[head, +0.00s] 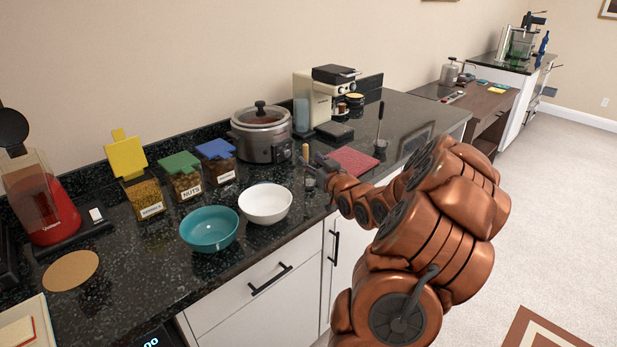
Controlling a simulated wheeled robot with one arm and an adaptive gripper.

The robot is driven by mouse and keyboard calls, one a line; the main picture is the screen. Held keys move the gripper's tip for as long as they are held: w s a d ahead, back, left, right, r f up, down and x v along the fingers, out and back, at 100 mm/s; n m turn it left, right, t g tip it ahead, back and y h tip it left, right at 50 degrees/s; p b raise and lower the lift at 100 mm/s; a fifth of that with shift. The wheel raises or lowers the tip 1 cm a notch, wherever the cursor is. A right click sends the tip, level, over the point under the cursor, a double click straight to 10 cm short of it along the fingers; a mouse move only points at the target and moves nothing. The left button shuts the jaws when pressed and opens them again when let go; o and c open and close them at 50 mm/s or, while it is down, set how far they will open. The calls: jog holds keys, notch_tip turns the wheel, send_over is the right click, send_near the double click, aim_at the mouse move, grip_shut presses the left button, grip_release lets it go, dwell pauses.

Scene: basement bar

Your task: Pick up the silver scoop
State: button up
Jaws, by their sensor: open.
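My gripper (318,172) is over the dark counter, right of the slow cooker and behind the white bowl. It is small in the head view, and its fingers are open. A small upright piece with a tan handle (305,152) shows right by the fingers, with a small greyish shape below it. I cannot tell whether this is the silver scoop or whether the fingers touch it. No scoop can be clearly made out elsewhere on the counter. My copper arm hides part of the counter's right front edge.
A white bowl (265,204) and a teal bowl (209,229) stand near the front edge. Behind are a slow cooker (261,135), labelled jars (186,184) and a coffee machine (322,97). A red mat (352,161) lies right of my gripper, near an upright dark rod (380,124).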

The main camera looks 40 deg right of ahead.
aim_at(307, 154)
jog(key=x, duration=0.1)
jog(key=p+x, duration=0.1)
jog(key=x, duration=0.1)
jog(key=shift+d+r, duration=0.15)
jog(key=shift+r, duration=0.1)
jog(key=shift+p+x, duration=0.45)
jog(key=shift+x, duration=0.45)
jog(key=shift+f, duration=0.1)
grip_shut()
